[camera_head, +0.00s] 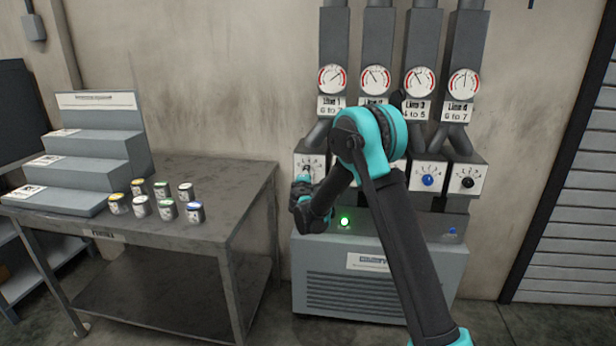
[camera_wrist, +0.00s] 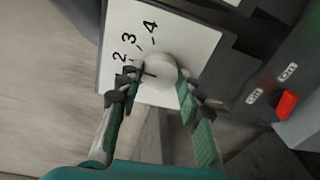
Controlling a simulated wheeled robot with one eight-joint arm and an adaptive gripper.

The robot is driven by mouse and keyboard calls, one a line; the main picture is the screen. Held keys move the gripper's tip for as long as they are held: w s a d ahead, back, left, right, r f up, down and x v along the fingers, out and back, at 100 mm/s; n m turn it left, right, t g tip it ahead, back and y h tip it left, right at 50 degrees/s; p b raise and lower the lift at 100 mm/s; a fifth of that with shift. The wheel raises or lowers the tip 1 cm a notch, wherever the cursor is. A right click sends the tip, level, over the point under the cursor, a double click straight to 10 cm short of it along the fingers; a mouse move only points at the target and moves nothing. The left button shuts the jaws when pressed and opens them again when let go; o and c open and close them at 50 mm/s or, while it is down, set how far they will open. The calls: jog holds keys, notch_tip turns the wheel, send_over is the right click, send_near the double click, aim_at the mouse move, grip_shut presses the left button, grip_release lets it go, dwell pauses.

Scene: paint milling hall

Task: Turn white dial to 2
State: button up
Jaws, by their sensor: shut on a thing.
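The white dial (camera_wrist: 161,70) sits on a white plate (camera_wrist: 185,40) in the wrist view. The numbers 2, 3 and 4 show beside it; a 1 cannot be made out near the left finger. A short dark mark shows by the dial's left side, but I cannot tell for sure which number it points to. My gripper (camera_wrist: 157,86) has one finger on each side of the dial and is shut on it. In the head view my gripper (camera_head: 304,187) is at the leftmost dial plate, under Line 1, and largely hides the dial.
A blue dial (camera_head: 428,180) and a black dial (camera_head: 467,183) are to the right. Round gauges hang above, and a green light (camera_head: 344,222) glows on the cabinet. A red switch (camera_wrist: 287,104) is near my gripper. A table (camera_head: 235,200) with several small cans stands left.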

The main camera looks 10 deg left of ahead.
jog(key=shift+n, duration=0.3)
jog(key=o, duration=1.2)
jog(key=shift+c, duration=0.2)
jog(key=s+r, duration=0.1)
jog(key=s, duration=1.1)
